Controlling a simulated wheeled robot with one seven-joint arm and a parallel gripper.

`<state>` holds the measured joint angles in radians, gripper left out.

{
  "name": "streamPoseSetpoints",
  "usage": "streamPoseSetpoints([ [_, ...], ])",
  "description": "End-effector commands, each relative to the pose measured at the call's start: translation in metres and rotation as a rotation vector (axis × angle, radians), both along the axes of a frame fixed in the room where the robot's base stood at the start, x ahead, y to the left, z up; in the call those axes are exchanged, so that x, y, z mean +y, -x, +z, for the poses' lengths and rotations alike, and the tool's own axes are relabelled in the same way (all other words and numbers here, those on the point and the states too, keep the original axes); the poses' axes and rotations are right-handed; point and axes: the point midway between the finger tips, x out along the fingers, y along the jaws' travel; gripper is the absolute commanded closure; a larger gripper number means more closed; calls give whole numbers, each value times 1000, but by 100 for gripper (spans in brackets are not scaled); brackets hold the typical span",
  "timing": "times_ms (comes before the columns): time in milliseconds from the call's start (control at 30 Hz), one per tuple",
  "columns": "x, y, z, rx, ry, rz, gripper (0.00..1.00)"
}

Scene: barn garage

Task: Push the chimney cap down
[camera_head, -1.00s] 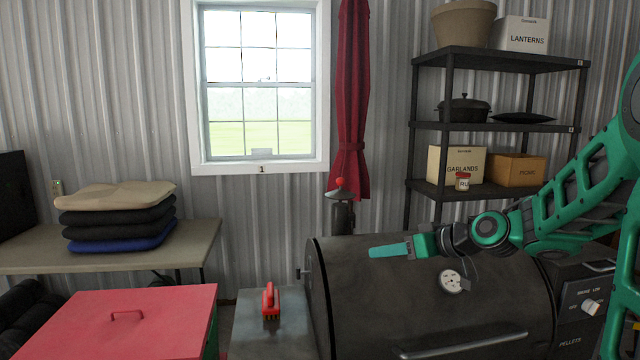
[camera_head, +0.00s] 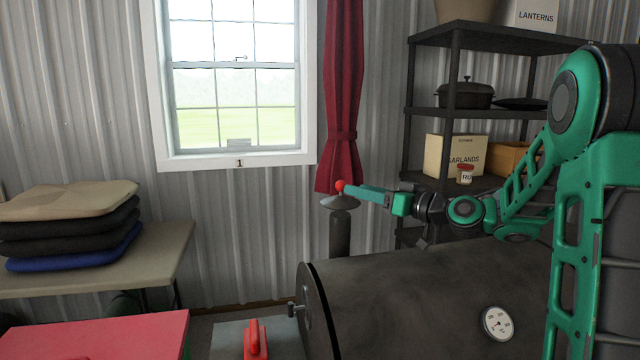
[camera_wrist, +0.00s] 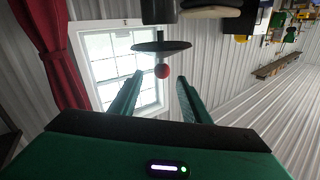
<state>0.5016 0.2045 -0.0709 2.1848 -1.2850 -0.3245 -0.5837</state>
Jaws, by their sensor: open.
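The chimney cap (camera_head: 340,203) is a dark, shallow disc with a red ball knob (camera_head: 340,186) on top. It sits over the dark chimney pipe (camera_head: 340,235) at the grill's left end. In the wrist view, the cap (camera_wrist: 160,47) appears upside down, with the red knob (camera_wrist: 162,71) between the tips of my open gripper (camera_wrist: 160,78). The fingers look apart from the knob; contact is not clear.
The dark grill barrel (camera_head: 420,295) lies below my arm. A red curtain (camera_head: 343,110) and a window (camera_head: 235,90) are behind the chimney. A black shelf (camera_head: 470,115) with boxes stands at right. A table (camera_head: 165,260) with cushions is at left.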

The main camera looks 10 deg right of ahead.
Motion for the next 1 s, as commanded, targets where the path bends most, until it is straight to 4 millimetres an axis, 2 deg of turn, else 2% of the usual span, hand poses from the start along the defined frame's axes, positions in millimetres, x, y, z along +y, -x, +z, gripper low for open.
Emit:
streamPoseSetpoints([
  [167,16,-13,0,-1,-1,12,57],
  [533,60,-65,0,-2,-1,23,57],
  [733,73,-84,0,0,0,21,57],
  [1000,76,-90,0,-1,0,19,57],
])
